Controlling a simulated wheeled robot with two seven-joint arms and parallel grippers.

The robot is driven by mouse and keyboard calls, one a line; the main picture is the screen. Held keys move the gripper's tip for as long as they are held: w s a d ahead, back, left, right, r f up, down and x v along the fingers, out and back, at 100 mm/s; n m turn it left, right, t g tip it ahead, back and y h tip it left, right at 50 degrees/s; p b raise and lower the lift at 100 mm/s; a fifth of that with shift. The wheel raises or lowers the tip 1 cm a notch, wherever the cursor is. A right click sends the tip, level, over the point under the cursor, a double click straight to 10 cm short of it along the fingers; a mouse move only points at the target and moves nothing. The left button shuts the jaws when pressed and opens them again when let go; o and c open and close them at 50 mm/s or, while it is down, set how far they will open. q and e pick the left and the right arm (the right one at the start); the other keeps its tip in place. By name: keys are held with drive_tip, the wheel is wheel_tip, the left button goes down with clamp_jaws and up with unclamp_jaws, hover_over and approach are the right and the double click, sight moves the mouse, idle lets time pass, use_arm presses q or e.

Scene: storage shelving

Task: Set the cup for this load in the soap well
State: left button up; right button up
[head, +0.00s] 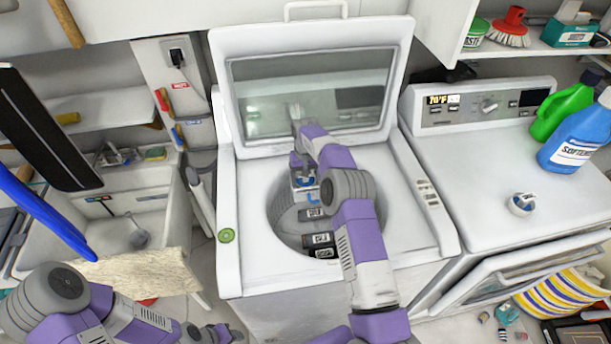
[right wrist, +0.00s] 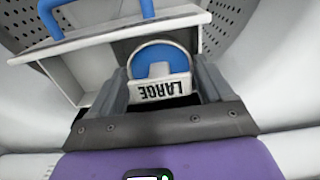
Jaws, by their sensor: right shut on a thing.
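The washer (head: 228,185) stands with its lid (head: 310,100) raised. My right gripper (head: 303,175) reaches down into its round opening. In the right wrist view my right gripper (right wrist: 165,95) is shut on a cup (right wrist: 163,88) with blue inside; its label reads LARGE, upside down in this view. A white box-like holder with blue posts (right wrist: 70,72), apparently the soap well, is just beyond and to the left of the cup; whether they touch is unclear. Another small cup (head: 522,203) stands on the machine at right. My left gripper (head: 222,333) is low at the bottom edge, its fingers unclear.
Dark labelled items (head: 318,239) lie in the drum. A blue softener bottle (head: 578,135) and a green bottle (head: 558,112) stand on the right machine (head: 465,165). A sink (head: 150,205) and a pale board (head: 135,273) are at left. A striped basket (head: 560,298) is at lower right.

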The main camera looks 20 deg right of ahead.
drive_tip(key=shift+s+f+b, duration=0.15)
drive_tip(key=shift+f+b, duration=0.2)
drive_tip(key=shift+f, duration=0.3)
drive_tip(key=o, duration=1.1)
drive_tip(key=shift+s+f, duration=0.1)
drive_tip(key=shift+r+p, duration=0.4)
drive_tip(key=shift+r, duration=0.05)
wheel_tip(320, 180, up, 13)
drive_tip(key=p, duration=0.1)
drive_tip(key=shift+w+f+p, duration=0.15)
drive_tip(key=shift+w+p, duration=0.1)
drive_tip(key=shift+p, duration=0.05)
drive_tip(key=shift+f, duration=0.1)
